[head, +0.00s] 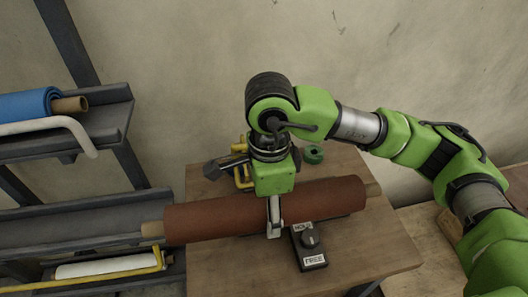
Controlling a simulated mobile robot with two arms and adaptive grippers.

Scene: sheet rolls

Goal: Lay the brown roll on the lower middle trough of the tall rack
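The brown roll (220,216) lies lengthwise across the wooden table, its tan core showing at both ends. Its left end sticks out past the table edge toward the rack. My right gripper (274,217) points down over the roll's middle, with one finger on the near side. The far finger is hidden, so I cannot tell if it grips. The tall rack (130,160) stands at the left. A middle trough (75,225) of it looks empty where it shows. My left gripper is not in view.
A blue roll (25,105) lies in the upper trough behind a white bar (45,124). A white roll (100,266) lies low behind a yellow bar (110,273).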

